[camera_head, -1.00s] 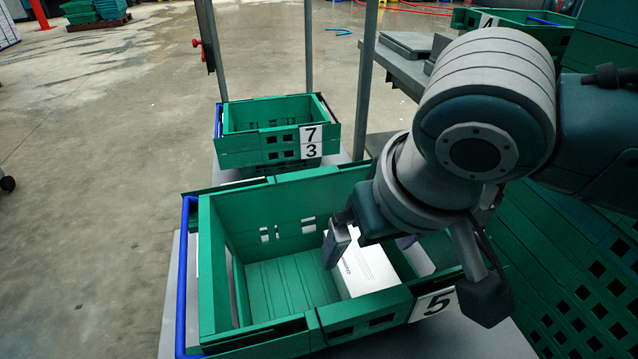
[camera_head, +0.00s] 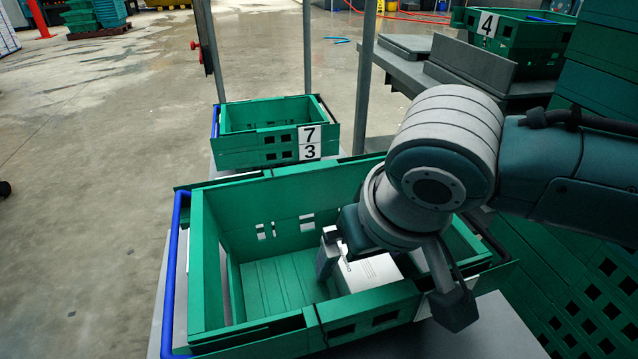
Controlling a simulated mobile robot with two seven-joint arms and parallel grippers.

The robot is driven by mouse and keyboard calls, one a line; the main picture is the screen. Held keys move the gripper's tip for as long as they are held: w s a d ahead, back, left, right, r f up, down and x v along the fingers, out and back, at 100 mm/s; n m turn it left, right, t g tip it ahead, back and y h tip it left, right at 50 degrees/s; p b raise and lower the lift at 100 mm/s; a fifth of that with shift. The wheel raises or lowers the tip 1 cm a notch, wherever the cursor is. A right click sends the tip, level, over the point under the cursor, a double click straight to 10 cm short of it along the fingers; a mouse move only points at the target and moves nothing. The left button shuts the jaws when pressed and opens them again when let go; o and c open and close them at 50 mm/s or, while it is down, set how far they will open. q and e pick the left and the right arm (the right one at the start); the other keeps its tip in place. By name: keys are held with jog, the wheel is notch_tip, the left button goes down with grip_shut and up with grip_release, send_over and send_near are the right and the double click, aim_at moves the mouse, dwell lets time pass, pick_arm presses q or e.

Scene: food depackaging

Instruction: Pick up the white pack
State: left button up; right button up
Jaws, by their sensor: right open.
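The white pack (camera_head: 371,275) lies inside the large green crate (camera_head: 225,343), against its front right part, with dark print on its left edge. My right gripper (camera_head: 338,258) is open and reaches down into the crate from the right. One finger shows at the pack's left side. The other finger and the pack's far right part are hidden behind my gripper and wrist. I cannot tell whether the finger touches the pack. My left gripper is not in view.
The crate's left half is empty, with a blue bar (camera_head: 172,270) along its left side. Smaller stacked green crates marked 7 and 3 (camera_head: 268,150) stand behind. Grey posts (camera_head: 366,80) rise at the back. More green crates (camera_head: 590,120) stack at the right.

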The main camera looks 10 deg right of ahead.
jog(key=shift+f, duration=0.15)
jog(key=c, duration=1.4)
